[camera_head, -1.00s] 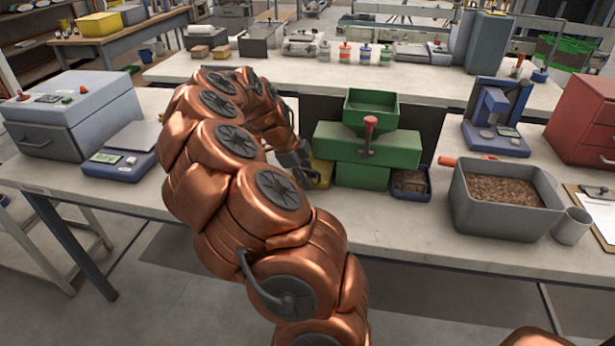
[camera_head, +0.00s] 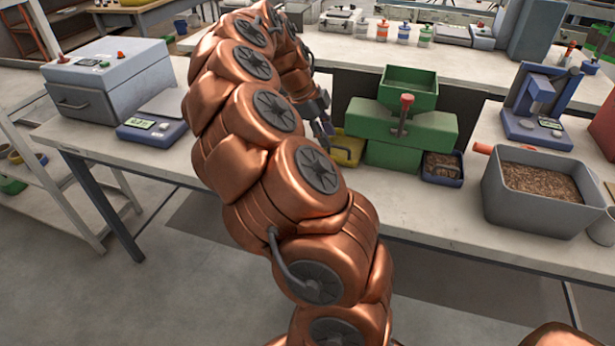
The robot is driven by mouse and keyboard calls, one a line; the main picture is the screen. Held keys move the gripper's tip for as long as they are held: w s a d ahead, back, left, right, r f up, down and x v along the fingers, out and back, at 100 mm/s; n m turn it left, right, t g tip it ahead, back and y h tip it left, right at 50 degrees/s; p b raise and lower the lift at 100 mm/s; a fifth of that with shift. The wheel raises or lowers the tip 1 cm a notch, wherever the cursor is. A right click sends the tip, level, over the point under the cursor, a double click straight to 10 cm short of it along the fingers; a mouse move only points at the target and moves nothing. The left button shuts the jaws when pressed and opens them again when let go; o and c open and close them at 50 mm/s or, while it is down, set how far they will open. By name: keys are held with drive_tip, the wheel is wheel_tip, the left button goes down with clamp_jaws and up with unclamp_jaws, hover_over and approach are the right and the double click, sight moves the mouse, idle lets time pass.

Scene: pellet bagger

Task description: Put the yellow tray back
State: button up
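The yellow tray (camera_head: 347,149) sits on the near bench, against the left side of the green bagger machine (camera_head: 402,127). Its front and part of its rim show; its left end is partly hidden by my arm and gripper. My gripper (camera_head: 325,137) is just left of the tray, at about the height of its rim. Its fingers are small, dark and partly covered by my copper arm, so I cannot tell whether they are open or touch the tray. A blue tray (camera_head: 441,171) with brown pellets sits at the machine's right side.
A grey bin (camera_head: 530,205) of pellets stands right of the machine, with a blue press (camera_head: 540,105) behind it. A blue scale (camera_head: 152,131) and a grey box (camera_head: 115,88) stand at left. Bench space in front of the machine is clear.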

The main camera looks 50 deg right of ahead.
drive_tip(key=s+a+r+n+t+y, duration=0.1)
drive_tip(key=s+a+r+n, duration=0.1)
drive_tip(key=a+n, duration=0.65)
drive_tip(key=s+a+r+n+t, duration=0.15)
drive_tip(key=a+n, duration=0.35)
drive_tip(key=a, duration=0.7)
drive_tip(key=s+a+f+n+y, duration=0.1)
drive_tip(key=s+a+f+n, duration=0.2)
drive_tip(key=s+a+n, duration=0.3)
drive_tip(key=s+a+f+n+y, duration=0.1)
drive_tip(key=s+a+f+n, duration=0.2)
drive_tip(key=a+n, duration=1)
drive_tip(key=s+g, duration=0.1)
drive_tip(key=s, duration=0.2)
drive_tip(key=shift+s+f+y, duration=0.3)
